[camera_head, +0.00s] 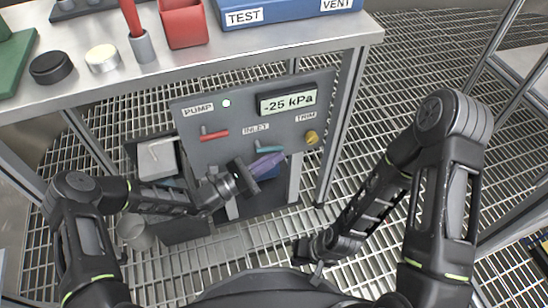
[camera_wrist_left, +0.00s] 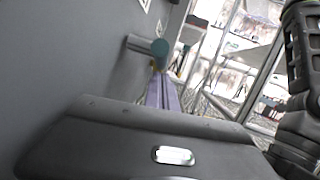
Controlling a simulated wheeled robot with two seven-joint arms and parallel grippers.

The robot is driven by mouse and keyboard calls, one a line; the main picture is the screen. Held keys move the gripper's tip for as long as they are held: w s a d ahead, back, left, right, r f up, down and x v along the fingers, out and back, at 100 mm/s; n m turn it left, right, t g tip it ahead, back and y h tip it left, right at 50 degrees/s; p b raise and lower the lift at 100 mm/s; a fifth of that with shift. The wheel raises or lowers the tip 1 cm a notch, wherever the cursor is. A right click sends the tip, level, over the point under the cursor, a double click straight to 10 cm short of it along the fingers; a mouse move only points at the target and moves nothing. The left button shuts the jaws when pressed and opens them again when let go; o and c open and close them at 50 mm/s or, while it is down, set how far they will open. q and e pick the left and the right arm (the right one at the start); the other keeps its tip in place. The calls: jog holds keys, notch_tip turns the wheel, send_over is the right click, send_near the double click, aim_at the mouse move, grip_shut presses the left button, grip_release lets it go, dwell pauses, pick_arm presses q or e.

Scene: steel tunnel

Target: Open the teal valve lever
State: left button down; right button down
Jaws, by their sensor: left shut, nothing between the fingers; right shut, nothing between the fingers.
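The teal valve lever (camera_head: 269,149) sits on the grey control panel (camera_head: 230,165), under a small label that is only partly readable. In the left wrist view the teal lever (camera_wrist_left: 151,46) stands out from the panel, its rounded end towards me. My left gripper (camera_head: 279,157) has purple fingers, shut and empty, just below the lever in the head view. In the left wrist view its fingers (camera_wrist_left: 162,80) point to just below the lever's end; I cannot tell whether they touch it. My right gripper (camera_head: 303,250) is low, away from the panel, shut and empty.
The panel also has a red PUMP lever (camera_head: 214,135), a display (camera_head: 287,102) reading -25 kPa and a yellow TRIM knob (camera_head: 312,137). A bench (camera_head: 250,48) overhangs the panel. A grey box (camera_head: 157,158) stands left of it. Grated floor (camera_head: 430,60) lies open to the right.

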dwell(0.3)
pick_arm(q)
jog(key=s+a+f+b, duration=0.1)
jog(key=s+a+f, duration=0.1)
jog(key=f, duration=0.4)
jog(key=s+a+f+b, duration=0.1)
jog(key=s+a+f, duration=0.1)
jog(key=f, duration=0.4)
jog(key=shift+a+f, duration=0.2)
jog(key=shift+a, duration=0.3)
